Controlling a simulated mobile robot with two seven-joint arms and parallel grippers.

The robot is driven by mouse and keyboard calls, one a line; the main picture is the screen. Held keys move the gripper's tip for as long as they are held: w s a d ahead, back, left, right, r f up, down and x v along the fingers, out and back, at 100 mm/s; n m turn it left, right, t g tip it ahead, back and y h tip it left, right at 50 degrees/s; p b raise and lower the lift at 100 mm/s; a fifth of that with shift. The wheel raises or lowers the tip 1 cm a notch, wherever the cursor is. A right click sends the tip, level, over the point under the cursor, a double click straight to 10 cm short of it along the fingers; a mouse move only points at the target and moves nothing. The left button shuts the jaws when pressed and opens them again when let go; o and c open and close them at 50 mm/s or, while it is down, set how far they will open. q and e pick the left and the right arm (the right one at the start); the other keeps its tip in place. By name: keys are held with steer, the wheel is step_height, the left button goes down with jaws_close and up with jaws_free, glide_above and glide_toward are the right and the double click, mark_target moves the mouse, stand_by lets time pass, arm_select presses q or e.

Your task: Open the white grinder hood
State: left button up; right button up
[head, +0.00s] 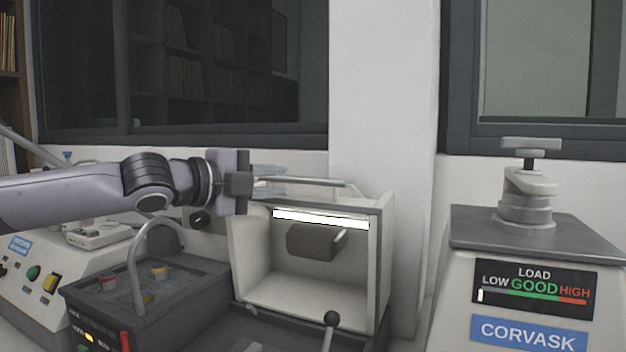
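The white grinder hood (384,255) is a box at the centre of the head view. Its front is uncovered, showing a lit strip and a dark grey cylinder (310,241) inside. A clear panel (330,192) with a grey bar (310,181) along it lies nearly level at the top of the box. My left gripper (250,184) comes in from the left at the height of the bar, beside its left end. Its fingers are hard to make out, so I cannot tell whether it touches or holds the bar. My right gripper is not in view.
A dark grey machine with a curved spout (135,270) stands left of the hood, beside a white control box (35,290). A CORVASK press (535,290) stands at the right. A wall and windows are behind.

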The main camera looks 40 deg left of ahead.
mark_target(298, 181)
arm_select(q)
steer(key=shift+w+d, duration=0.1)
steer(key=shift+w, duration=0.35)
steer(key=shift+w+d+f+p, duration=0.1)
steer(key=shift+w+p, duration=0.4)
steer(key=shift+w, duration=0.7)
steer(key=shift+w+p, duration=0.45)
steer(key=shift+w, duration=0.2)
steer(key=shift+w+p, duration=0.2)
steer(key=shift+p, duration=0.1)
steer(key=shift+w+f+p, duration=0.2)
steer(key=shift+w+p, duration=0.65)
steer(key=shift+d, duration=0.1)
jaws_close()
